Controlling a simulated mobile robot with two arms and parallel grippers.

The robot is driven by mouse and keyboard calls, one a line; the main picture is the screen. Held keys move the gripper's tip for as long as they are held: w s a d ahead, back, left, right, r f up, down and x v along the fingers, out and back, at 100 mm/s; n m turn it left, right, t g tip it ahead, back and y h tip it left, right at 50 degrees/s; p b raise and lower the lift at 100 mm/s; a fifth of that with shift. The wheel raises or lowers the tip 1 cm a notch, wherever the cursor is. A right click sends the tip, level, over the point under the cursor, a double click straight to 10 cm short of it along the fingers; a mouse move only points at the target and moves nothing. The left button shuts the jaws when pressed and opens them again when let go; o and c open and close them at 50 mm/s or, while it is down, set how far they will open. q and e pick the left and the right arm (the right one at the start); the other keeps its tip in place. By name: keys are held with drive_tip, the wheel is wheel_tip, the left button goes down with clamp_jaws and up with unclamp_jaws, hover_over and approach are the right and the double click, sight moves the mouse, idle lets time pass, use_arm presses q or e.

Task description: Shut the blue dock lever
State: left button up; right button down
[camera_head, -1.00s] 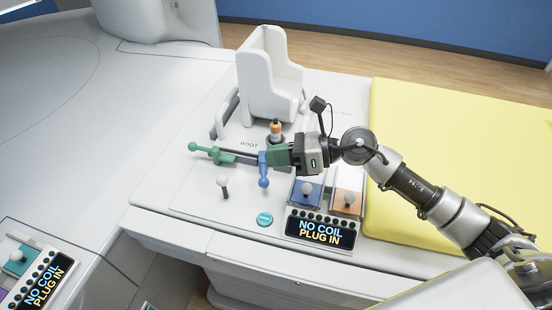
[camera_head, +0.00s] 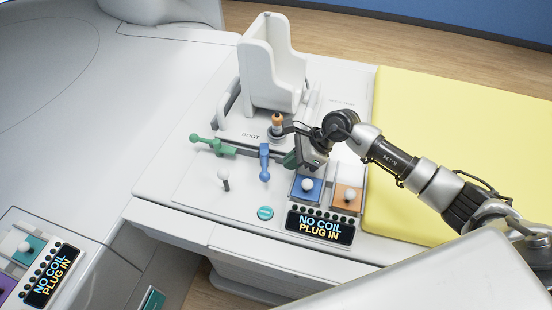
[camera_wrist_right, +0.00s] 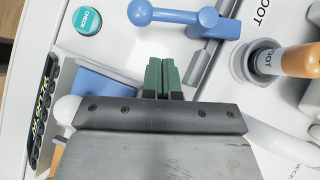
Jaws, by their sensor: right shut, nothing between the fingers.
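The blue lever (camera_head: 265,162) sits on the white panel, its ball end pointing to the near edge. In the right wrist view the lever (camera_wrist_right: 175,16) lies across the top, ball at left and hub at right. My right gripper (camera_head: 290,160) is just right of the lever in the head view. Its green fingertips (camera_wrist_right: 161,70) are together and empty, pointing toward the lever's arm with a visible gap in the wrist view. A blue dock (camera_head: 306,195) with a white knob lies below the gripper. My left gripper is not in view.
A green lever (camera_head: 207,145) stands left on the same rail. An orange-topped plug (camera_head: 278,122) and white chair-shaped coil (camera_head: 262,85) are behind. A white-knobbed peg (camera_head: 224,178), orange dock (camera_head: 347,204) and display (camera_head: 320,226) are nearby.

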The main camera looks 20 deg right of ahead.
sight(264, 163)
drive_tip(key=a, duration=0.1)
drive_tip(key=a+p, duration=0.1)
drive_tip(key=w+a, duration=0.1)
drive_tip(key=shift+a+f, duration=0.25)
drive_tip(key=shift+f, duration=0.05)
use_arm(q)
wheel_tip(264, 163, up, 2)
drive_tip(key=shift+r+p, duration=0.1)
drive_tip(key=shift+p, duration=0.2)
use_arm(e)
drive_tip(key=shift+a+f, duration=0.2)
drive_tip(key=shift+a, duration=0.05)
